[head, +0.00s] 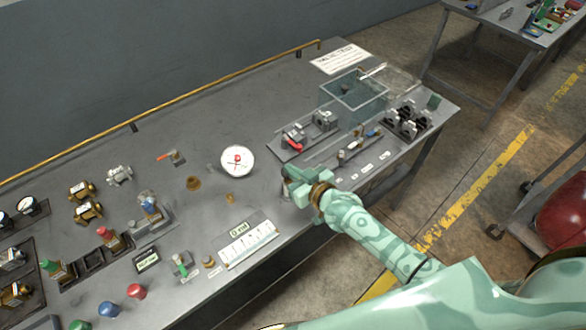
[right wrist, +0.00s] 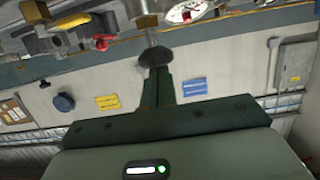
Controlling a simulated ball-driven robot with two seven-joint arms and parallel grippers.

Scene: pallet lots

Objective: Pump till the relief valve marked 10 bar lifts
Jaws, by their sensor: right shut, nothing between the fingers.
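My right gripper (head: 291,180) is shut and empty, low over the front of the grey bench. In the right wrist view its closed fingers (right wrist: 157,76) are at a dark round knob (right wrist: 156,57) on a metal stem; whether they touch it I cannot tell. A white dial gauge (head: 238,160) with a red centre stands left of the gripper. Brass valves with a red cap (head: 104,233), a blue cap (head: 150,203) and a green cap (head: 50,266) stand further left. Their markings are too small to read, so I cannot tell which is 10 bar. My left gripper is out of view.
A clear tank (head: 353,92) and a block with a red lever (head: 294,142) stand behind the gripper. A white scale card (head: 248,243) lies at the bench's front. Loose red (head: 136,291) and blue (head: 107,309) knobs stand front left. A brass rail (head: 180,95) runs along the back.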

